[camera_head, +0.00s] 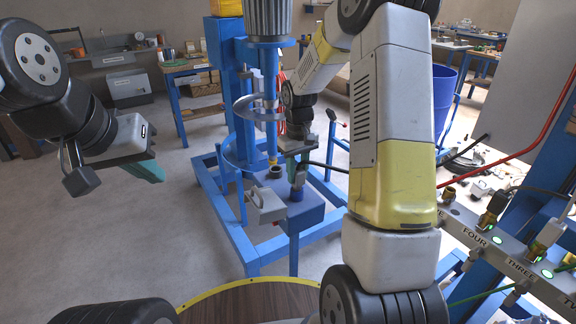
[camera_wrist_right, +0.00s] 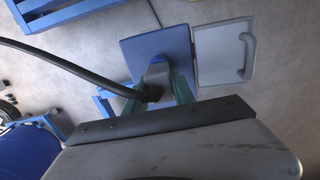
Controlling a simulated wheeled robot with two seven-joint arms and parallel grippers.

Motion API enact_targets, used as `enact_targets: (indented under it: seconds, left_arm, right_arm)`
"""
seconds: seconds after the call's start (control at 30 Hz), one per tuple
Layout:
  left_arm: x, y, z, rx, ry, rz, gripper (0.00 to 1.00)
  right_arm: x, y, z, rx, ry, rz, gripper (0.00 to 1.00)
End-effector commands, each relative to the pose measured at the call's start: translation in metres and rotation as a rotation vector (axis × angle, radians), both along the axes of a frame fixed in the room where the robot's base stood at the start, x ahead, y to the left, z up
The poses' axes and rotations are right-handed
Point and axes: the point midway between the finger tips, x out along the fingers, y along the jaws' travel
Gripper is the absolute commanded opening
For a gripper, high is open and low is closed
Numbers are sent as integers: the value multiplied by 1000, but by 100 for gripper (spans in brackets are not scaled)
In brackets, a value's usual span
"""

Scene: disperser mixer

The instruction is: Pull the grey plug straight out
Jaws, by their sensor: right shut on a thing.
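The grey plug (camera_wrist_right: 156,77) shows in the right wrist view between the green fingers of my right gripper (camera_wrist_right: 158,92), with a black cable running from it to the upper left. The right gripper is shut on it. In the head view my right gripper (camera_head: 299,168) is at the blue socket (camera_head: 296,193) on the mixer's blue box; the plug is mostly hidden there. Whether the plug is still seated in the socket I cannot tell. My left gripper (camera_head: 150,172) hangs at the left, away from the mixer; its green fingers look close together, with the gap hidden.
The mixer's blue frame (camera_head: 240,238) stands in the middle, with an open grey lid (camera_head: 267,206) beside the socket. A blue barrel (camera_head: 443,98) stands behind my right arm. A valve panel (camera_head: 500,246) is at the right. The floor at left is clear.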

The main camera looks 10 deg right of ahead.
Motion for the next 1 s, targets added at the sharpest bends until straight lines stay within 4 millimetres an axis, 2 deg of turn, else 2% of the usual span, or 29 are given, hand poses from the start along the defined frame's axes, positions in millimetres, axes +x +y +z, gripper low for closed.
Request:
enact_targets:
  seconds: [1.0]
  left_arm:
    - [0,0,0,0,0,0,0]
  right_arm:
    - [1,0,41,1,-2,1,0]
